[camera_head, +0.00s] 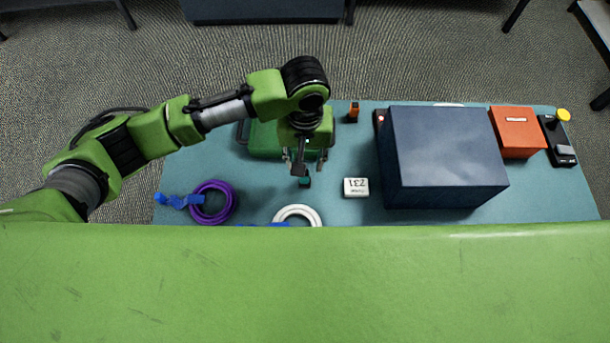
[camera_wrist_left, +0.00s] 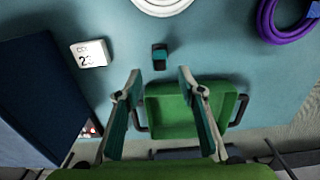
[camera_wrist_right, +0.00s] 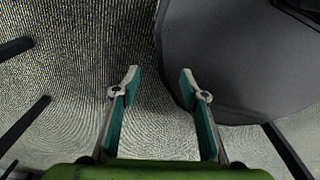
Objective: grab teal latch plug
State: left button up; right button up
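The teal latch plug (camera_wrist_left: 160,57) is a small dark block with a teal part. It lies on the table just beyond my left fingertips in the left wrist view, roughly centred between them. In the head view the plug (camera_head: 304,182) shows right below my left gripper (camera_head: 302,165). My left gripper (camera_wrist_left: 160,78) is open and empty, above the table and apart from the plug. My right gripper (camera_wrist_right: 160,75) is open and empty, over the floor and away from the table.
A green bin (camera_head: 262,140) stands behind the plug. A white label block (camera_head: 356,187) and a large dark blue box (camera_head: 445,155) are to the right. A purple cable coil (camera_head: 213,202) and a white coil (camera_head: 298,214) lie nearer. An orange box (camera_head: 517,133) is far right.

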aim_at(305, 178)
pick_arm(q)
jog(key=shift+f, duration=0.35)
jog(key=f, duration=0.3)
jog(key=shift+s+a+f+p, duration=0.1)
jog(key=shift+s+f+p, duration=0.2)
jog(key=shift+s+p, duration=0.05)
jog(key=shift+f, duration=0.45)
grip_shut()
pick_arm(e)
jog(key=shift+w+a+r, duration=0.3)
jog(key=shift+r, duration=0.1)
